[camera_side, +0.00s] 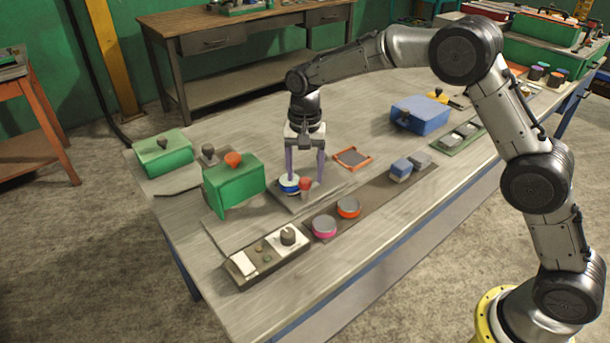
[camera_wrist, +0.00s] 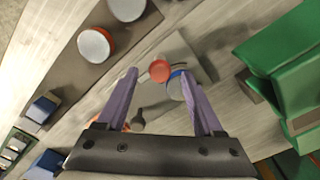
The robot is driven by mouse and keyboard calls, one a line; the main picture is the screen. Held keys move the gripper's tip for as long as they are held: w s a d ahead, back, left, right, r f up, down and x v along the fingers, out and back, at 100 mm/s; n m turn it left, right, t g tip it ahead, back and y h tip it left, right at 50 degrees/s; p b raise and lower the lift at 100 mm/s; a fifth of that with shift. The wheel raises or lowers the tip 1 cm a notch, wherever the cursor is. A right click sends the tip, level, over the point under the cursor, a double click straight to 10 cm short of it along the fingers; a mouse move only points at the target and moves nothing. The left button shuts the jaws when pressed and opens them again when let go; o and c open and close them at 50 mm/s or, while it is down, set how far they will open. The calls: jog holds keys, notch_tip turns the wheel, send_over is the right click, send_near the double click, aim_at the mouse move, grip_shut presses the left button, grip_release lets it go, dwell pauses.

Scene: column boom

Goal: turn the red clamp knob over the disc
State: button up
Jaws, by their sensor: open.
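The red clamp knob (camera_side: 305,184) stands on a grey plate (camera_side: 283,200) beside a blue-and-white disc (camera_side: 288,187). In the wrist view the round red top of the knob (camera_wrist: 159,71) is seen between my fingertips, and the blue-edged disc (camera_wrist: 175,88) is partly hidden behind a finger. My gripper (camera_side: 305,180) points down with its two purple fingers spread, one on either side of the knob. It also shows in the wrist view (camera_wrist: 158,74), open with gaps beside the knob. Whether a finger touches the disc I cannot tell.
A green box with an orange knob (camera_side: 231,188) stands close left of the plate. Pink-rimmed (camera_side: 324,228) and orange-rimmed (camera_side: 349,208) round pieces lie in front, near a switch panel (camera_side: 266,257). An orange square frame (camera_side: 352,158) and blue box (camera_side: 421,115) lie right and behind.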

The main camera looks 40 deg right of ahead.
jog(key=shift+f, duration=0.65)
grip_shut()
